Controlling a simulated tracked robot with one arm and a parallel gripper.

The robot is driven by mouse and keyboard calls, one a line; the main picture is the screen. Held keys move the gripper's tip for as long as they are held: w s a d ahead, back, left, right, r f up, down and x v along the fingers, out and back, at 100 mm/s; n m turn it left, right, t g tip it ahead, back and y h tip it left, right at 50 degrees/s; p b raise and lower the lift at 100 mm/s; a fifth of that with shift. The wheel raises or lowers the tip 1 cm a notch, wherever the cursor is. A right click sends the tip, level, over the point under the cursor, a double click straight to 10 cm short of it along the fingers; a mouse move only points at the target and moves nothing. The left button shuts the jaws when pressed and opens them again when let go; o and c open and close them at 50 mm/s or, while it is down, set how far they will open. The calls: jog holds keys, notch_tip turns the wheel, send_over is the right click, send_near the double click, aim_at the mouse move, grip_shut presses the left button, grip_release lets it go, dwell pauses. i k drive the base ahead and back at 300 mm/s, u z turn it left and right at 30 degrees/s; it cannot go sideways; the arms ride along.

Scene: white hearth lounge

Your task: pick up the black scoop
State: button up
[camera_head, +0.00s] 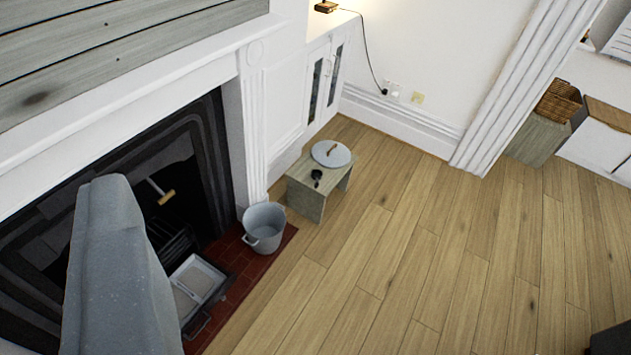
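A small black scoop (316,176) lies on the top of a low grey-green wooden stool (308,201), near its front edge. No gripper fingertips show in this view. A large grey form fills the lower left close to the camera and hides part of the fireplace.
A grey metal bucket (264,227) stands on the red tile hearth (240,280) beside the stool. A metal tray (195,284) lies in front of the fireplace grate. A white cabinet (322,85) stands behind the stool.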

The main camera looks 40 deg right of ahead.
aim_at(317, 175)
jog(key=k, duration=1.25)
jog(key=z, duration=0.65)
jog(key=i, duration=1.2)
jog(key=z, duration=0.7)
jog(key=i, duration=1.4)
jog(key=u, duration=0.85)
jog(key=i, duration=1.1)
jog(key=u, duration=0.55)
jog(key=k, duration=0.65)
jog(key=u, duration=0.3)
